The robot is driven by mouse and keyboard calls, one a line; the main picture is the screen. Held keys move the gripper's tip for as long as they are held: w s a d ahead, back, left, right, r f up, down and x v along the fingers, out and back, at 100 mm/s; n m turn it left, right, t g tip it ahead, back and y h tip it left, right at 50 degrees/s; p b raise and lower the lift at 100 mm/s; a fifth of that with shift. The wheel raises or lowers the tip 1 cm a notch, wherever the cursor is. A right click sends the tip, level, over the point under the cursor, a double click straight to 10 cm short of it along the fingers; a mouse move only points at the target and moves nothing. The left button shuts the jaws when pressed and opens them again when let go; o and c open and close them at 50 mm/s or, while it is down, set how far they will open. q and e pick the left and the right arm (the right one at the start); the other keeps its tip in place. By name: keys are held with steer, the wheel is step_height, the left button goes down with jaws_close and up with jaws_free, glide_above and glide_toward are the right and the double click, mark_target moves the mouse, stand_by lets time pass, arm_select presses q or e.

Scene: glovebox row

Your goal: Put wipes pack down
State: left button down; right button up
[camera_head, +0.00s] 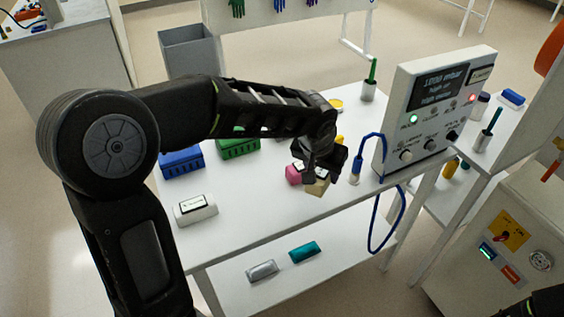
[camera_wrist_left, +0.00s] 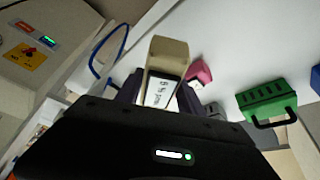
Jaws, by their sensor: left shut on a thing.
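The wipes pack (camera_head: 318,187) is a beige block held under my left gripper (camera_head: 320,170) above the right part of the white table (camera_head: 262,195). In the left wrist view the wipes pack (camera_wrist_left: 168,53) sits between the two dark fingers (camera_wrist_left: 160,92), with a white printed label facing the camera. The gripper is shut on it. In the head view the gripper hides its upper part, and I cannot tell whether its underside touches the table.
A pink object (camera_head: 293,174) stands close left of the pack. Blue (camera_head: 181,162) and green (camera_head: 238,147) boxes and a white labelled block (camera_head: 195,208) stand farther left. A control panel (camera_head: 436,105) and blue cable (camera_head: 373,225) are at the right. The table's front middle is clear.

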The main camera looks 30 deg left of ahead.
arm_select(q)
steer(key=shift+w+d, duration=0.1)
steer(key=s+a+n+b, duration=0.1)
steer(key=s+a+b, duration=0.15)
steer(key=a, duration=0.55)
steer(key=r+n+b, duration=0.1)
steer(key=b, duration=0.1)
glide_above(253, 194)
steer(key=shift+r+y, duration=0.15)
steer(key=shift+y, duration=0.25)
step_height(253, 194, down, 6)
steer(key=shift+f, duration=0.15)
steer(key=shift+f, duration=0.1)
